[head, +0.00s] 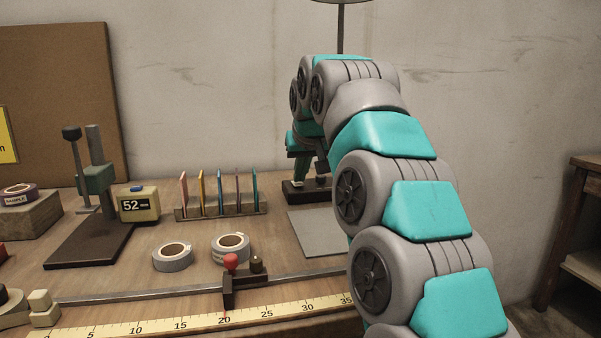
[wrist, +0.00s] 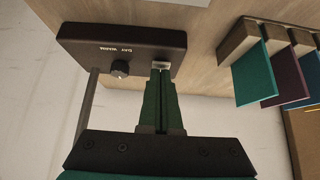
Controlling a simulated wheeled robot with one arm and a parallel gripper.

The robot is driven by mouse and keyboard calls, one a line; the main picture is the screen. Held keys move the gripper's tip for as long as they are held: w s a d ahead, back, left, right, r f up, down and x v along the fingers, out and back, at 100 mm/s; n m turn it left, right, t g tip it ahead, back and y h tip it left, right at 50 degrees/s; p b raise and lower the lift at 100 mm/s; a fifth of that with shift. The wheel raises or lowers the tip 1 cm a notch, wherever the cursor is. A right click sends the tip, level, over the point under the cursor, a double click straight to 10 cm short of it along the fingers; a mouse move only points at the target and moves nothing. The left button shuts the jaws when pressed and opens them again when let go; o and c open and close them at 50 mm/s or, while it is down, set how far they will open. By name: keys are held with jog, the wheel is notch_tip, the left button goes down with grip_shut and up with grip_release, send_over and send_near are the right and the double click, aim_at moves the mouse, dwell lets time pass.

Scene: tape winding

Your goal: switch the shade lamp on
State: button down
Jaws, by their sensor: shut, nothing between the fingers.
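The shade lamp has a dark base (head: 294,194) at the back of the bench, a thin pole (head: 340,32) and a shade (head: 341,1) cut off by the top edge. The wrist view shows the lamp base (wrist: 85,40) with small lettering, a round knob (wrist: 119,69) and a small pale switch (wrist: 161,65). My gripper (wrist: 160,74) is shut and empty, its green fingertips right at the switch; whether they touch it I cannot tell. In the head view my gripper (head: 299,184) is over the base, partly hidden by my arm. I cannot tell whether the lamp is lit.
A rack of coloured dividers (head: 220,211) stands left of the lamp and also shows in the wrist view (wrist: 255,75). A grey plate (head: 318,232) lies in front of the lamp. Two tape rolls (head: 173,257) and a ruler (head: 190,322) with a red-knobbed slider (head: 231,263) are nearer.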

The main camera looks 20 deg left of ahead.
jog(key=shift+s+d+f+b, duration=0.1)
jog(key=shift+f+b, duration=0.6)
jog(key=shift+b, duration=0.45)
jog(key=shift+r+t+p, duration=0.3)
jog(key=shift+r, duration=0.2)
jog(key=shift+r+p, duration=0.75)
jog(key=shift+r, duration=0.1)
